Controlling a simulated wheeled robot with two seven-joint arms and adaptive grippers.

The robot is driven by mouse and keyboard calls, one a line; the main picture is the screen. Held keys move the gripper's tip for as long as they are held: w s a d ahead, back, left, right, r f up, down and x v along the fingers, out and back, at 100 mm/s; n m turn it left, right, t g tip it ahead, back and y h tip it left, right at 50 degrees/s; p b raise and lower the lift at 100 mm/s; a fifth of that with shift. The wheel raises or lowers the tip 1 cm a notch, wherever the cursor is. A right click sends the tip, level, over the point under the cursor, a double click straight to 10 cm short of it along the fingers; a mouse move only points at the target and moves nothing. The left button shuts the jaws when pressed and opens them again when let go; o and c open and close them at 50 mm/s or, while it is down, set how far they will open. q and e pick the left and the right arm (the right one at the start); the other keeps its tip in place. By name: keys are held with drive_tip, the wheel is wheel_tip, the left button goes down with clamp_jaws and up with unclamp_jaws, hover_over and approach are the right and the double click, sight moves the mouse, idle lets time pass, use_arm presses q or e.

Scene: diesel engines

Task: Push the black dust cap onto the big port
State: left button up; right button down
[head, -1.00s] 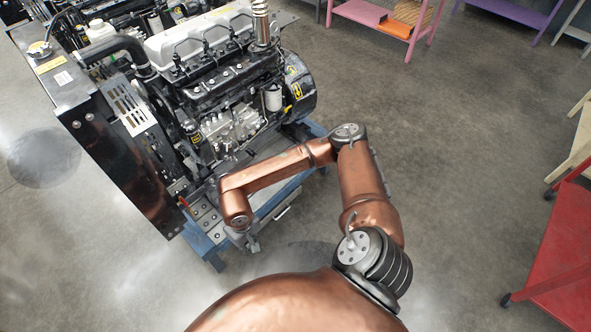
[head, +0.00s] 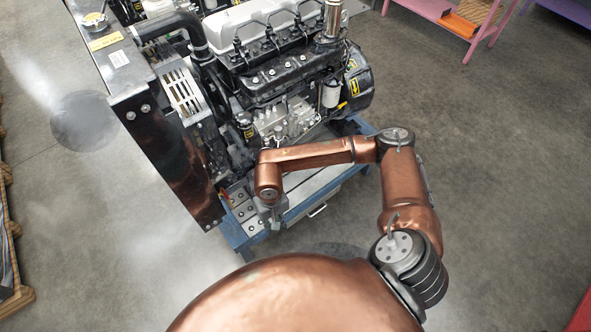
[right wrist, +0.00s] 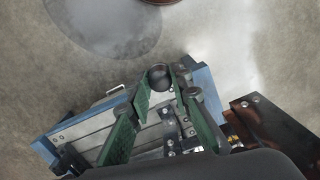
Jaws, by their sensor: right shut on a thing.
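The diesel engine (head: 290,75) stands on a blue-framed stand (head: 240,240) with a grey tray top. My right gripper (right wrist: 161,88) has green fingers and is shut on a dark round piece, the black dust cap (right wrist: 160,76), held at the fingertips in the right wrist view. In the head view my right gripper (head: 273,217) hangs over the near end of the tray, beside the radiator side. I cannot make out the big port; the arm covers part of the engine's near side. My left gripper is not in view.
A dark radiator panel (head: 165,150) stands left of my right gripper. It also shows in the right wrist view (right wrist: 275,130). Another dark round part (right wrist: 193,93) lies beside the right finger. A pink shelf (head: 455,20) stands at the back. The floor right of the stand is clear.

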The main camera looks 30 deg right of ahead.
drive_tip(key=w+a+f+m+g+y+b, duration=0.1)
drive_tip(key=a+f+m+y+b, duration=0.2)
drive_tip(key=a, duration=0.4)
drive_tip(key=w+m+t+y+b, duration=0.55)
drive_tip(key=w+m+b, duration=0.35)
drive_tip(key=m, duration=0.4)
drive_tip(key=w+d+f+m+t+h+b, duration=0.25)
drive_tip(key=d+m+t, duration=0.2)
drive_tip(key=d, duration=0.45)
drive_tip(key=w+d+f+m+t+h+b, duration=0.1)
drive_tip(key=d+m+t+h+b, duration=0.3)
drive_tip(key=d, duration=0.6)
drive_tip(key=w+d+f+m+t+h+b, duration=0.1)
drive_tip(key=w+d+m+t+b, duration=0.1)
drive_tip(key=d+m+t, duration=0.5)
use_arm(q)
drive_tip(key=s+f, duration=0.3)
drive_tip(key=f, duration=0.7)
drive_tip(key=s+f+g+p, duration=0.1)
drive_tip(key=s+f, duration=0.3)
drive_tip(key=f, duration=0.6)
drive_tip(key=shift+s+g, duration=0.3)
use_arm(e)
drive_tip(key=w+d+n+g, duration=0.1)
drive_tip(key=w+n, duration=0.2)
drive_tip(key=w, duration=0.3)
drive_tip(key=shift+w+d, duration=0.25)
drive_tip(key=shift+d, duration=0.15)
